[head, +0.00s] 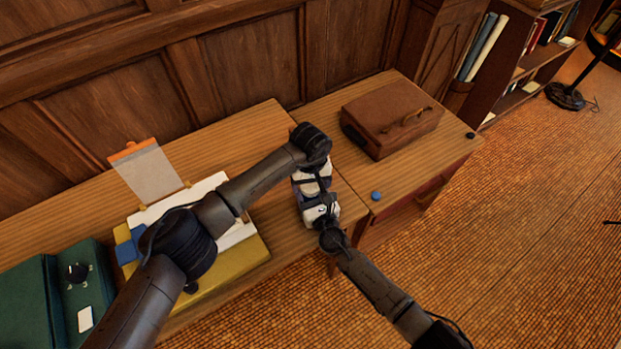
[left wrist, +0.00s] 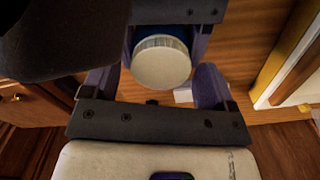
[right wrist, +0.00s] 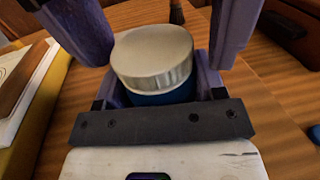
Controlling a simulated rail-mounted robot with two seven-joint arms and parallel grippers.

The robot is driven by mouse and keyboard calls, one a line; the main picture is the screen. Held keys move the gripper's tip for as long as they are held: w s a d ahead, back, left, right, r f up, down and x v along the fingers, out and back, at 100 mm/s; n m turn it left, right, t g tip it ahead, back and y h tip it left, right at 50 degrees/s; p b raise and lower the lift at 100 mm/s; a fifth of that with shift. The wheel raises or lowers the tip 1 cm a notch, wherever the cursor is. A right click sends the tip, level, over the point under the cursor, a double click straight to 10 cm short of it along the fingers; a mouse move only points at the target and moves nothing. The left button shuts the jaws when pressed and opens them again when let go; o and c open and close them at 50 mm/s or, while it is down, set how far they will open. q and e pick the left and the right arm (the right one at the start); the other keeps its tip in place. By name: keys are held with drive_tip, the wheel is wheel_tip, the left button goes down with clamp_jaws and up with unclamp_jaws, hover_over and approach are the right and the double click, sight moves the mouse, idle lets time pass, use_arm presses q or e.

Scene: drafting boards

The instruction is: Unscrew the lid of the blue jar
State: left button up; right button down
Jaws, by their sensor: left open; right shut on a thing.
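The blue jar (right wrist: 165,97) has a wide, pale cream lid (right wrist: 153,55) on top. It also shows in the left wrist view, mostly as the lid (left wrist: 162,63). My right gripper (right wrist: 160,88) is shut on the blue body below the lid. My left gripper (left wrist: 157,82) is open, with its purple fingers on either side of the lid; in the right wrist view they stand apart from it. In the head view the left gripper (head: 311,180) and right gripper (head: 320,211) meet over the desk and hide the jar.
A brown leather case (head: 392,117) lies on the right desk section, with a small blue round object (head: 376,195) near the front edge. A clipboard (head: 148,172), papers and a yellow board (head: 250,254) lie at left. A green case (head: 32,290) is at far left.

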use_arm(q)
drive_tip(key=c, duration=0.9)
drive_tip(key=n, duration=0.5)
drive_tip(key=shift+c, duration=0.2)
drive_tip(key=n, duration=0.5)
drive_tip(key=o, duration=1)
drive_tip(key=shift+r, duration=0.1)
